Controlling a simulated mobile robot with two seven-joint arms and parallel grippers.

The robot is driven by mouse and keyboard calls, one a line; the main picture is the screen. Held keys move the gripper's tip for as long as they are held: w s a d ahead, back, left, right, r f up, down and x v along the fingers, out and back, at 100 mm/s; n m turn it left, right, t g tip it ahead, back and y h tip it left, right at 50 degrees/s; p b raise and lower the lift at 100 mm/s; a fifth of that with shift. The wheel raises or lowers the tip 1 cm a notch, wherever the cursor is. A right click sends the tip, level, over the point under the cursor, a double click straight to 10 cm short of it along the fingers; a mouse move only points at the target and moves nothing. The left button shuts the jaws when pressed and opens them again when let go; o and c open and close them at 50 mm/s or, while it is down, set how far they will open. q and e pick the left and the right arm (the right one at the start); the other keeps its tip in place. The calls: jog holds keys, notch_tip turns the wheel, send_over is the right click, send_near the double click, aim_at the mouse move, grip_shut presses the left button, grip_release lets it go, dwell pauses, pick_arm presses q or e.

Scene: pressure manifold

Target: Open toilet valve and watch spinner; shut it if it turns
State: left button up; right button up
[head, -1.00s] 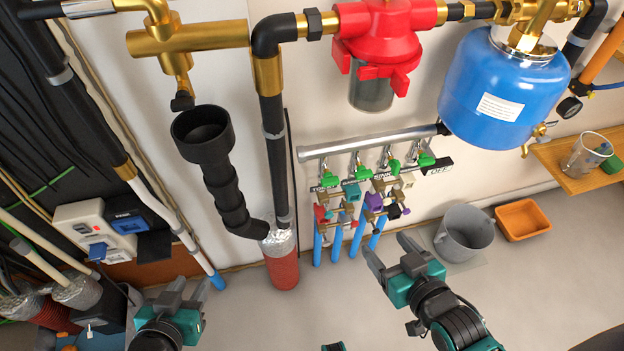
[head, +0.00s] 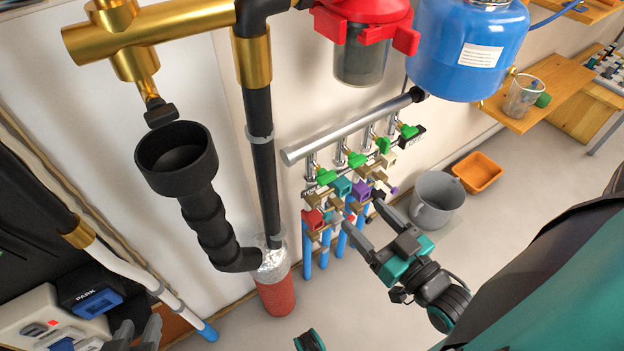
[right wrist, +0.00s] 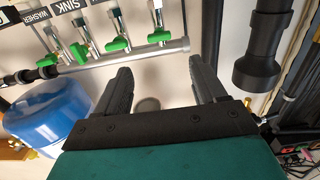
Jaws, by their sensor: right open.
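A silver manifold bar (head: 350,128) on the wall carries a row of green-handled valves. The leftmost valve (head: 326,176), beside a partly hidden label starting "TO", is at the bar's near end; it appears rightmost in the right wrist view (right wrist: 159,36). Coloured units sit below the valves, including a red one (head: 313,220) at the left; any spinner motion is too small to tell. My right gripper (head: 366,222) is open and empty, just right of and in front of the lower units. It also shows open in the right wrist view (right wrist: 160,85).
A black funnel pipe (head: 180,165) and a dark vertical pipe (head: 265,170) stand left of the manifold. A blue tank (head: 468,50) hangs at upper right. A grey bucket (head: 436,200) and orange tub (head: 478,172) stand on the floor to the right.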

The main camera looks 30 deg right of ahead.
aim_at(330, 179)
jog(key=w, duration=0.4)
jog(key=w+b, duration=0.1)
jog(key=w, duration=0.3)
jog(key=w+a+b, duration=0.1)
jog(key=w, duration=0.3)
jog(key=shift+w, duration=0.4)
jog(key=c, duration=1)
jog(key=shift+o, duration=0.2)
